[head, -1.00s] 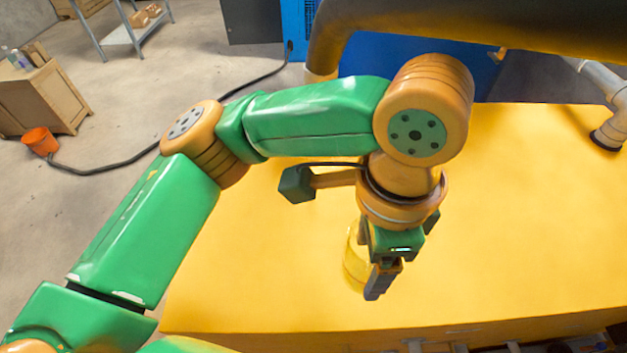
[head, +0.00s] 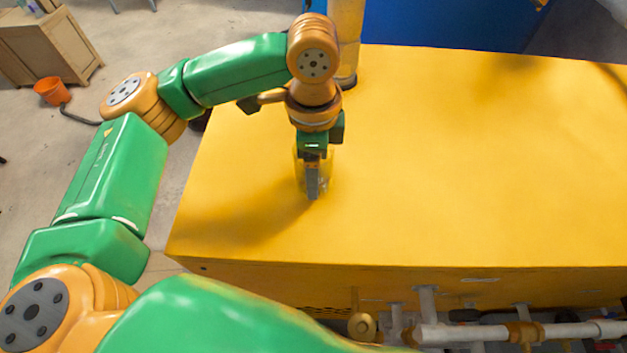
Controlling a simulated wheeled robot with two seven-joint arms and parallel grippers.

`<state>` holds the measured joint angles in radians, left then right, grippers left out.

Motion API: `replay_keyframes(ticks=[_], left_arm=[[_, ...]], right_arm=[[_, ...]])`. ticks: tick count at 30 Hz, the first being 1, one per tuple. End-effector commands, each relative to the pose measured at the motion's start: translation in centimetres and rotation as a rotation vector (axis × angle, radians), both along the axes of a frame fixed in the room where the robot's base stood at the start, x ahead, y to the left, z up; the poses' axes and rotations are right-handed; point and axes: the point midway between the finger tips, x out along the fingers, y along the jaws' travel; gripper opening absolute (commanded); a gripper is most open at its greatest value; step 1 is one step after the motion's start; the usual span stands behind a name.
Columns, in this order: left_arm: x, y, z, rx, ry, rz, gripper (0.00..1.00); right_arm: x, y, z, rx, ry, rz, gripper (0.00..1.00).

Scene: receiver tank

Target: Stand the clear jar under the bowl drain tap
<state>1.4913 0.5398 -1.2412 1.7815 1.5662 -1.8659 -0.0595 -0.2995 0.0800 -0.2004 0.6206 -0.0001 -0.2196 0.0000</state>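The clear jar (head: 328,172) shows yellow through its wall and looks upright over the yellow top (head: 450,170), left of its middle. My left gripper (head: 313,185) points down at it. One dark finger lies across the jar's near side; the other finger is hidden. The gripper appears shut on the jar, as the two stay together between frames. I cannot tell whether the jar's base touches the top. No bowl drain tap can be clearly made out. My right gripper is not in view.
White pipes (head: 470,332) and a round brass-coloured fitting (head: 362,326) sit below the front edge. An upright yellow pipe (head: 345,35) stands at the back behind my arm. The right side of the top is clear. An orange bucket (head: 52,91) stands on the floor at left.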

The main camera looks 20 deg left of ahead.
Motion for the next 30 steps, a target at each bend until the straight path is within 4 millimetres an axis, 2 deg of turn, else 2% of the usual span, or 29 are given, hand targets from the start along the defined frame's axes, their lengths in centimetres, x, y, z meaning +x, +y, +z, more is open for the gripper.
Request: replay_keyframes(ticks=[1,3,9,10,12,13,22,26,30], left_arm=[[0.0,0.0,-0.6,-0.001,-0.001,0.000,0.18],[0.0,0.0,-0.1,0.000,0.000,0.001,0.18],[0.0,0.0,-0.2,0.000,0.001,0.000,0.18],[0.0,0.0,-0.2,0.000,0.001,0.000,0.78],[0.0,0.0,-0.2,0.000,0.000,0.000,0.97],[0.0,0.0,-0.2,0.000,0.000,0.000,1.00],[0.0,-0.1,0.4,0.000,-0.002,0.002,1.00],[0.1,-0.1,2.8,-0.002,-0.004,0.001,1.00],[0.1,0.0,6.7,0.002,-0.006,0.002,1.00]], right_arm=[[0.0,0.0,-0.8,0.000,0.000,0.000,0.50],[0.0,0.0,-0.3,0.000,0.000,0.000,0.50],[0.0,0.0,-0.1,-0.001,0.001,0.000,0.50],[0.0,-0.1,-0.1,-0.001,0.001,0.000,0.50],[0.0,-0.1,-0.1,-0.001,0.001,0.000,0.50],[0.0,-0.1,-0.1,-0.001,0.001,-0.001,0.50],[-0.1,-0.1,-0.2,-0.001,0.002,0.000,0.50],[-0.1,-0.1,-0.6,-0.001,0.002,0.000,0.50],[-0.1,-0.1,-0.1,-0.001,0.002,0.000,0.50]])
